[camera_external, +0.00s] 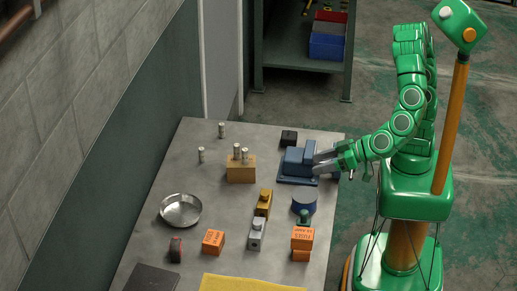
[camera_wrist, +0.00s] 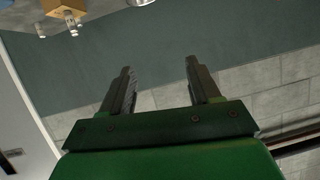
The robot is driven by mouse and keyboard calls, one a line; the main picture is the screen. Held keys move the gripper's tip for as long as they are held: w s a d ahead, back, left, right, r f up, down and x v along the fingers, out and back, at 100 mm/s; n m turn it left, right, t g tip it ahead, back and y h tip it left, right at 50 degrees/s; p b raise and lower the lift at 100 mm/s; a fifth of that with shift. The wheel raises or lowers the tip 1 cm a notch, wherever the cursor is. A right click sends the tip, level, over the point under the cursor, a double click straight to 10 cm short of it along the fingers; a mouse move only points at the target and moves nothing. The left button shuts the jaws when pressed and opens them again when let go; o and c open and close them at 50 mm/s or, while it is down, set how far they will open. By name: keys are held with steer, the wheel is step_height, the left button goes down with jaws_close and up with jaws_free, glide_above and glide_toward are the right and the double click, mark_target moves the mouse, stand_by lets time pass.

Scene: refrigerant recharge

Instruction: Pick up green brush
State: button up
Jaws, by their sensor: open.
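A small dark green object (camera_external: 304,217) stands on the grey table between a blue round piece and an orange box. It is the only green item I see on the table, but it is too small to tell if it is the brush. My gripper (camera_external: 322,163) is above the right side of the table, beside the blue vise-like block, and farther back than the green object. In the wrist view my gripper (camera_wrist: 158,68) is open, with nothing between its fingers. The green object does not show in the wrist view.
The blue block (camera_external: 297,164) is close to my fingers. The table also holds a wooden block (camera_external: 241,172) with metal cylinders, a metal dish (camera_external: 181,210), orange boxes (camera_external: 213,242), a silver part (camera_external: 256,235) and a yellow cloth (camera_external: 245,284). A wall runs along the left.

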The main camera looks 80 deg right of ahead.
steer(key=shift+s+d+f+h, duration=0.6)
steer(key=shift+s+d+h, duration=0.15)
steer(key=shift+s, duration=0.2)
glide_toward(307, 221)
steer(key=x, duration=0.4)
steer(key=shift+w+a, duration=0.1)
steer(key=shift+a, duration=0.25)
steer(key=shift+x, duration=1.35)
steer(key=shift+d+x, duration=0.2)
steer(key=shift+x, duration=0.8)
steer(key=shift+d+x, duration=0.25)
steer(key=shift+x, duration=0.75)
steer(key=shift+w+f, duration=0.2)
steer(key=shift+w, duration=0.4)
steer(key=c, duration=1.1)
steer(key=shift+o, duration=0.2)
steer(key=shift+a, duration=0.1)
